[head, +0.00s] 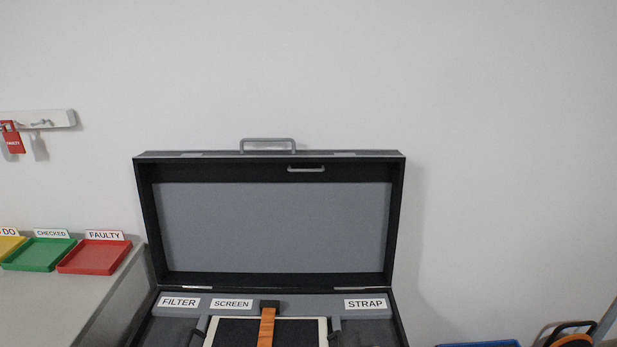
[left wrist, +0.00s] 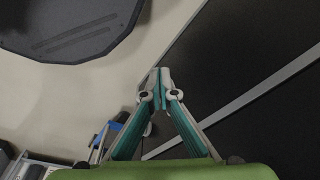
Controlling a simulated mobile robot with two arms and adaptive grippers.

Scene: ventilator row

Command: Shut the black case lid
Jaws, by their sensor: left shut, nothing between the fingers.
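The black case (head: 398,318) stands open in the head view. Its lid (head: 270,225) is upright at the back, near the wall, with grey lining facing me. A metal handle (head: 267,146) sits on the lid's top edge, and a small grey pull (head: 306,169) is just inside it. In the base, a white-framed screen (head: 322,335) lies under an orange strap (head: 266,328). The case's front is cut off. My left gripper (left wrist: 160,76) is shut and empty in the left wrist view, beside large dark panels that I cannot identify. Neither gripper shows in the head view.
A grey counter (head: 60,300) stands left of the case with a yellow tray (head: 10,246), a green tray (head: 38,255) and a red tray (head: 95,257). A wall rail (head: 50,119) holds a red tag (head: 12,140). A blue bin (head: 480,344) is at lower right.

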